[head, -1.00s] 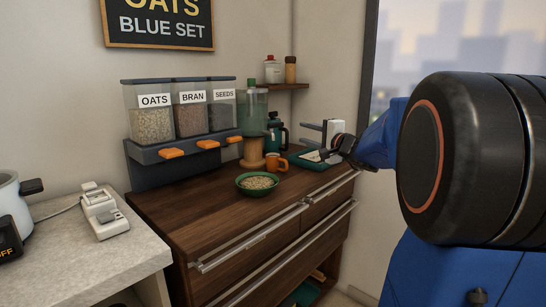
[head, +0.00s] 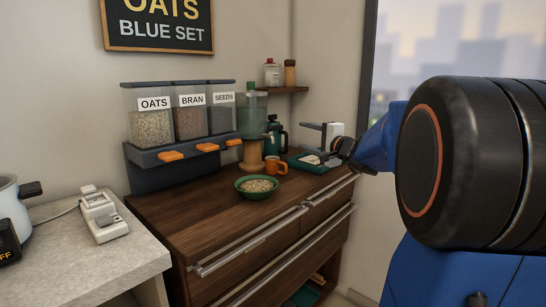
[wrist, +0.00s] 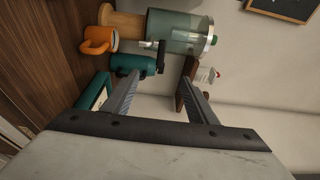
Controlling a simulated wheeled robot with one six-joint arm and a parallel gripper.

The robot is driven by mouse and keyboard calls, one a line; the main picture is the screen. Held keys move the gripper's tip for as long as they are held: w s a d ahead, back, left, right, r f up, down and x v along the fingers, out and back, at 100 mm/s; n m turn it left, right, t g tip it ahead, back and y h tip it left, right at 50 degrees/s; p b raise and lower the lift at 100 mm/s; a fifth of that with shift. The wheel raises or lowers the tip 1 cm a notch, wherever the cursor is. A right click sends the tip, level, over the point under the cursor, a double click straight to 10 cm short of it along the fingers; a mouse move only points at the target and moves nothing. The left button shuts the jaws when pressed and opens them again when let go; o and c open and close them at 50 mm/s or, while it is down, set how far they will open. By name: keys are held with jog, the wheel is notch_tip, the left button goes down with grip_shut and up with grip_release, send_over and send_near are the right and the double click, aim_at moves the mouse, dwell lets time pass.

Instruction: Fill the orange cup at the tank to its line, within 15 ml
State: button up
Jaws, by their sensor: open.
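The orange cup (head: 277,165) stands upright on the wooden counter, close beside the tank's wooden stand. It also shows in the wrist view (wrist: 98,38), where the picture is turned sideways. The tank (head: 254,104) is a green-tinted clear cylinder on that stand, and it also shows in the wrist view (wrist: 180,32). A small tap (wrist: 150,44) sticks out from its lower part, roughly above the cup. I cannot see the cup's line or its contents. My gripper (head: 308,138) is open and empty, to the right of the cup and higher; its fingers (wrist: 161,72) point toward the tank area.
A green tray (head: 318,168) with a pale item lies below my gripper. A green bowl of oats (head: 257,187) stands in front of the cup. Labelled dispensers (head: 188,115) stand left. A shelf (head: 285,89) is behind.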

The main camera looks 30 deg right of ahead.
jog(key=o, duration=0.4)
jog(key=m, duration=1.8)
send_near(277, 128)
jog(key=w, duration=0.6)
jog(key=w+a, duration=0.1)
jog(key=w, duration=0.2)
jog(key=c, duration=1.1)
